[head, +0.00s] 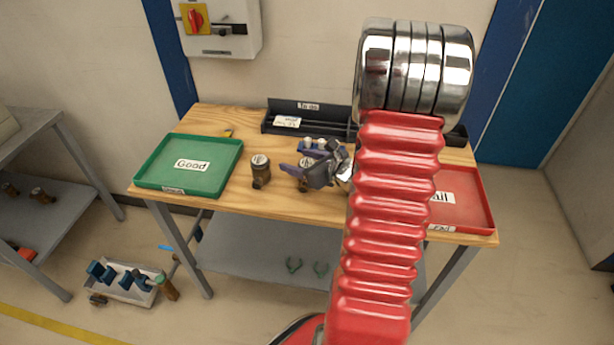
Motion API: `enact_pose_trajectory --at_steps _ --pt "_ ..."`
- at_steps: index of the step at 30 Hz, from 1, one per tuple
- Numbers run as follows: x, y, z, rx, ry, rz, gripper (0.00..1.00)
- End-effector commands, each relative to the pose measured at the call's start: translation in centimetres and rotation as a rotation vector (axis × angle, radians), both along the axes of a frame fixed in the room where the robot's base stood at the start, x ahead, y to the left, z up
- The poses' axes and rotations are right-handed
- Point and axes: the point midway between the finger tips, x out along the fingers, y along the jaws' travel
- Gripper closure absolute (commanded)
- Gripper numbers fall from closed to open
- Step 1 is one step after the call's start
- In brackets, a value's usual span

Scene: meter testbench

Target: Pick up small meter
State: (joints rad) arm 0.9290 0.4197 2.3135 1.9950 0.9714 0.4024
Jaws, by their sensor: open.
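A small brown-bronze meter (260,171) with a round pale top stands upright on the wooden table (225,203), right of the green tray. A second pale round meter face (305,162) shows right at my gripper, which hides most of that meter.
A green tray (232,160) marked "Good" is on the left of the table and a red tray (468,190) on the right. A black bin (276,127) with a white-labelled item stands at the back. My red arm hides the right middle of the table.

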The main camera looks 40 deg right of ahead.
Motion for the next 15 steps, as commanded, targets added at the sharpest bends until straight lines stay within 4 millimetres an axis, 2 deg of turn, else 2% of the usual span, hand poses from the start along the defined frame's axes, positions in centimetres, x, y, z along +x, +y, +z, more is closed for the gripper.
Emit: enact_pose_trajectory --at_steps 3,15 --pt "-0.01 0.01 0.0 0.0 0.0 0.0 0.41" --pt "0.0 0.02 0.0 0.0 0.0 0.0 0.69"
